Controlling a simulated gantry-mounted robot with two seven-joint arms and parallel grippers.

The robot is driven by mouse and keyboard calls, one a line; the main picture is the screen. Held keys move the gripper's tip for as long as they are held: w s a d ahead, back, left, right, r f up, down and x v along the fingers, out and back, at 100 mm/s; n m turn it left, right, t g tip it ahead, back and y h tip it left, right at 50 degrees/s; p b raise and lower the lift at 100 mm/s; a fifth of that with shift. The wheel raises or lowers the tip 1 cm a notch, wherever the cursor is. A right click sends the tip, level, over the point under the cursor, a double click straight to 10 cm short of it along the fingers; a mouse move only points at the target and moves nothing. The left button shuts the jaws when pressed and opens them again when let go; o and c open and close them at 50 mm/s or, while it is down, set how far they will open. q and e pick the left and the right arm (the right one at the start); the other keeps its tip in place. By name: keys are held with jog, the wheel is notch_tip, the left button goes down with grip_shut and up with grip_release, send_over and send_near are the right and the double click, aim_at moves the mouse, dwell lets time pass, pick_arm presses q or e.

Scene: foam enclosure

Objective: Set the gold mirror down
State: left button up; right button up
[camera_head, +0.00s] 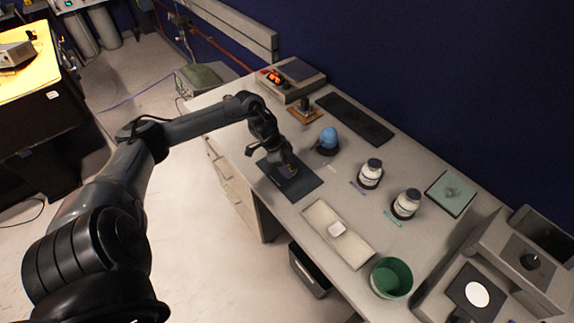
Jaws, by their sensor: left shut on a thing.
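My left gripper (287,167) reaches in from the left over the workbench and points down at a dark square mat (305,185). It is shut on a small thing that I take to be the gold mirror. The thing is mostly hidden by the gripper, and its shape and colour are hard to make out. It is at or just above the mat; I cannot tell whether it touches. My right gripper is not in view.
A brown stand (298,115) and a long dark pad (356,118) lie behind.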

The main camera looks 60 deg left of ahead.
pick_arm(q)
jog(key=shift+f, duration=0.1)
jog(key=o, duration=1.1)
jog(key=shift+c, duration=0.2)
jog(key=p+v, duration=0.3)
jog(key=v, duration=0.9)
jog(key=shift+p, duration=0.4)
